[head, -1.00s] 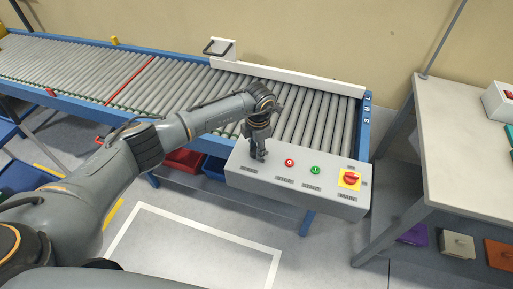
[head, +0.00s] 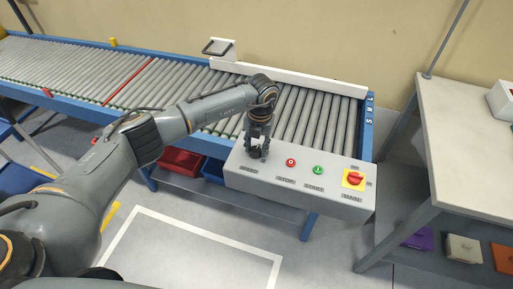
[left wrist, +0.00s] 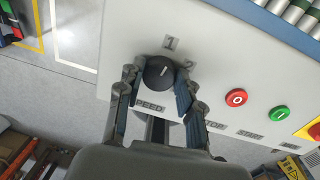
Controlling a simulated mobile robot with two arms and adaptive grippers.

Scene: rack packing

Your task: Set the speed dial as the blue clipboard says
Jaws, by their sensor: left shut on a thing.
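The speed dial (left wrist: 159,72) is a round black knob with a pale pointer mark, on the sloped grey control panel (head: 330,198). A 1 and a 2 are printed beside it, and the word SPEED below is partly hidden by my gripper. The mark is too small to read surely against the numbers. My left gripper (left wrist: 160,82) is shut on the dial, one finger on each side; in the head view it points down at the panel's left end (head: 257,152). No blue clipboard shows in either view. My right gripper is out of view.
Right of the dial are a red stop button (head: 291,162), a green start button (head: 318,169) and a red switch on a yellow plate (head: 354,178). The roller conveyor (head: 190,95) runs behind. A grey table (head: 470,150) stands at the right.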

